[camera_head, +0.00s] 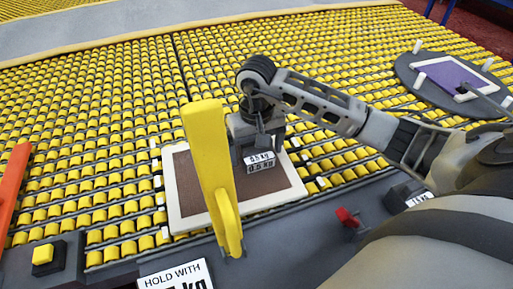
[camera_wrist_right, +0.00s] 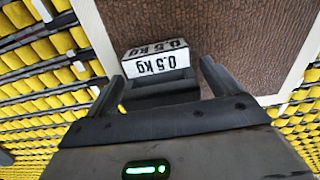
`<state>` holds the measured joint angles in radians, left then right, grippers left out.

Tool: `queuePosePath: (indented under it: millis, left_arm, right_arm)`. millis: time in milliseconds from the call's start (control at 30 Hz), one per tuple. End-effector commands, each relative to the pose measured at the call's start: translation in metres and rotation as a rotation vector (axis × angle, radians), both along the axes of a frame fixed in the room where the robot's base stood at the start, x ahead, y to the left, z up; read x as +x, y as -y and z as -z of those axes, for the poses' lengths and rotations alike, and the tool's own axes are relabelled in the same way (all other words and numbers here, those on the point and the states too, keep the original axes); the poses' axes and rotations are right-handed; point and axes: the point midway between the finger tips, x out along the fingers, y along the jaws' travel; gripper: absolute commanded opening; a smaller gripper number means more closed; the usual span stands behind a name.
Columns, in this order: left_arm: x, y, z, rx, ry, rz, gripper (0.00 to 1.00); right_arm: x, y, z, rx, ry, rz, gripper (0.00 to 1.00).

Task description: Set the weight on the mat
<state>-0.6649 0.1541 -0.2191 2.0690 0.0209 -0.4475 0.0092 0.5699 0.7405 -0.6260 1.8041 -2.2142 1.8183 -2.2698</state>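The weight (camera_head: 260,161) is a dark block with white "0.5 kg" labels; its label also shows in the right wrist view (camera_wrist_right: 157,64). My right gripper (camera_head: 256,135) points down at it over the mat. In the right wrist view, the fingers (camera_wrist_right: 162,88) lie on either side of the weight's dark part. I cannot tell if they press on it, nor whether its base touches the mat. The mat (camera_head: 187,185) is a brown panel with a white border. It also shows in the right wrist view (camera_wrist_right: 255,40). My left gripper is out of view.
A tall yellow bar (camera_head: 207,150) rises in front of the mat, hiding part of it. Yellow rollers (camera_head: 100,130) surround the mat. A round grey board with a purple patch (camera_head: 448,75) lies at the back right. A "HOLD WITH" sign (camera_head: 175,276) and a red knob (camera_head: 346,217) are at the front.

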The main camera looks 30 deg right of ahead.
Motion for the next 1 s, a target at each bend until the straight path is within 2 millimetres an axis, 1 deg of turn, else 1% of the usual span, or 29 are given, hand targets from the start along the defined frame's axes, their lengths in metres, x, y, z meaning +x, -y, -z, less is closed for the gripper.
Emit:
queuePosePath:
  millis: [200, 300, 367, 467, 633, 800, 900, 1000]
  left_arm:
    - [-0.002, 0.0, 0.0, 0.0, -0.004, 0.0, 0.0]
    - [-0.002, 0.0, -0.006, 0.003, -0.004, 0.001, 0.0]
    - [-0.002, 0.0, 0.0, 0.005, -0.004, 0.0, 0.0]
    - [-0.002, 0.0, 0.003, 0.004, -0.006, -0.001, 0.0]
    - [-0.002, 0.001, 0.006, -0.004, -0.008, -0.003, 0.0]
    - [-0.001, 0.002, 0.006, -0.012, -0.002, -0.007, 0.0]
    - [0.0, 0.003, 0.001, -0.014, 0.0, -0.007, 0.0]
    - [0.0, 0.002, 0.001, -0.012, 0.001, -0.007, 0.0]
  right_arm:
    - [0.0, 0.0, -0.001, 0.0, -0.001, 0.0, 0.89]
    - [0.0, 0.0, -0.006, 0.0, -0.002, 0.0, 0.89]
    - [0.001, 0.0, -0.011, -0.001, 0.003, 0.0, 0.89]
    - [0.001, 0.001, -0.029, -0.003, 0.005, 0.0, 0.89]
    - [0.001, 0.0, -0.068, -0.002, 0.007, 0.0, 0.89]
    - [0.001, 0.0, -0.1, -0.002, 0.005, 0.0, 0.89]
    - [0.001, 0.0, -0.114, -0.002, 0.003, 0.0, 0.89]
    - [0.0, 0.0, -0.121, -0.001, 0.001, 0.0, 0.89]
